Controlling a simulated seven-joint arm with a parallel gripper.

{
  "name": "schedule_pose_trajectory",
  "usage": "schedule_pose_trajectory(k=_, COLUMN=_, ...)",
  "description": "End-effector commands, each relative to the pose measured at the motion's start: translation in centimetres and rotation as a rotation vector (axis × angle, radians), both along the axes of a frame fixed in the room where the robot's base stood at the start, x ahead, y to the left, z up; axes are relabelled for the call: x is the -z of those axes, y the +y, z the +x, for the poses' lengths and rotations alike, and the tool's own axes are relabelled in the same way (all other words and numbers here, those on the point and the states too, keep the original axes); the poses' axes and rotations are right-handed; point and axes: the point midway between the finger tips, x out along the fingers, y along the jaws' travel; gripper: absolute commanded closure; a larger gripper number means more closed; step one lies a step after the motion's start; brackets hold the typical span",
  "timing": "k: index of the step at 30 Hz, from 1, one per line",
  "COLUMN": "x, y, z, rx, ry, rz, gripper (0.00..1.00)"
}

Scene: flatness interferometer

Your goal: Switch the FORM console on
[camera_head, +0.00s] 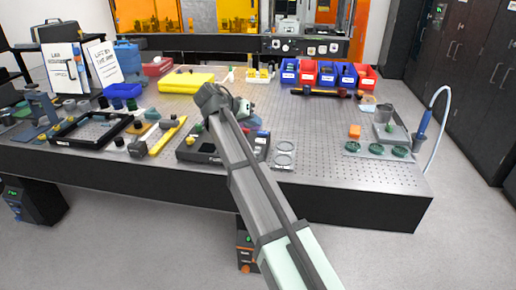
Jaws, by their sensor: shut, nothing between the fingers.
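My arm reaches in from the lower right and crosses the middle of the perforated bench. My gripper (245,112) is at the arm's far end, above a low black box (197,154). The gripper is small and partly hidden by my own wrist; it is shut and empty. The arm covers part of the black box, which has small coloured parts on its right side. I cannot read the name FORM on any unit, and I cannot tell whether this box is the console. No switch can be made out.
Left of the box lie a black frame (88,130) and a yellow bar (167,136). A yellow case (186,83) and blue and red bins (289,72) stand behind. The bench's right middle (325,135) is clear.

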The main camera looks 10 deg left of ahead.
Motion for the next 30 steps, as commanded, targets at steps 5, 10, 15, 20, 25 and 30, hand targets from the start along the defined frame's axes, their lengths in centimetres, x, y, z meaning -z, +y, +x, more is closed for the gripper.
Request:
schedule_pose_trajectory(k=5, x=2.0, y=-0.1, z=0.2, rx=0.000, ry=0.003, rz=-0.001, gripper=1.00)
schedule_pose_trajectory(k=10, x=4.1, y=0.0, z=0.5, rx=0.000, ry=0.002, rz=-0.002, gripper=1.00)
schedule_pose_trajectory(k=15, x=5.9, y=0.0, z=0.8, rx=0.001, ry=0.002, rz=-0.001, gripper=1.00)
schedule_pose_trajectory(k=20, x=7.1, y=0.0, z=1.0, rx=0.000, ry=0.001, rz=0.000, gripper=1.00)
schedule_pose_trajectory(k=25, x=7.8, y=0.0, z=1.1, rx=0.000, ry=0.000, rz=0.000, gripper=1.00)
schedule_pose_trajectory(k=30, x=8.0, y=0.0, z=1.1, rx=0.000, ry=0.001, rz=0.000, gripper=1.00)
